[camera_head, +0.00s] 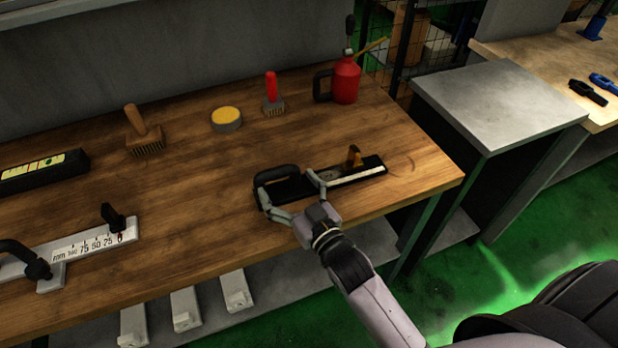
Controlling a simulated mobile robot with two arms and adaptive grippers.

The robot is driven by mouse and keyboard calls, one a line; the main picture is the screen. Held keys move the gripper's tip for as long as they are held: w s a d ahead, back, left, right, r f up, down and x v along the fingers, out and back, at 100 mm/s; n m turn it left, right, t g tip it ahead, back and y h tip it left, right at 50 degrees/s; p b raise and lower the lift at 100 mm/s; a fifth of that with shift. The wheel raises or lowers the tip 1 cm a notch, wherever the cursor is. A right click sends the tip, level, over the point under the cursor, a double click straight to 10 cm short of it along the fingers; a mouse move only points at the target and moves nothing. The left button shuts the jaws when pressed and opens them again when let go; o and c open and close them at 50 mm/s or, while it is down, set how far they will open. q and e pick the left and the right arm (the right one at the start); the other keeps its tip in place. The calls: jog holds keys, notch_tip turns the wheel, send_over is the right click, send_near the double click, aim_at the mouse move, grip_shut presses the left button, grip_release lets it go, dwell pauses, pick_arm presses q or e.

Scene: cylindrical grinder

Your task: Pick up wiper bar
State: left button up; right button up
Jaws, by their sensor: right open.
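The piece that best fits the wiper bar (374,171) lies on the wooden workbench near its right front edge. It is long, flat and black, with a pale strip along its front right part. A black arched handle (278,172) stands at its left end, and a small brown upright piece (354,157) stands toward its right. My right gripper (291,186) reaches in from the front, open, with its fingers spread over the left part of the bar near the handle. I cannot tell whether the fingers touch it. My left gripper is out of view.
Along the back of the workbench (210,180) stand a wooden-handled brush (144,138), a yellow-topped tin (226,119), a red-handled brush (273,98) and a red oil can (345,80). A measuring tool (90,246) lies front left. A grey cabinet (500,105) stands at right.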

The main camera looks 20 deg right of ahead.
jog(key=shift+c, duration=0.5)
grip_shut()
jog(key=shift+r, duration=0.1)
dwell(0.4)
dwell(0.4)
jog(key=shift+r, duration=0.15)
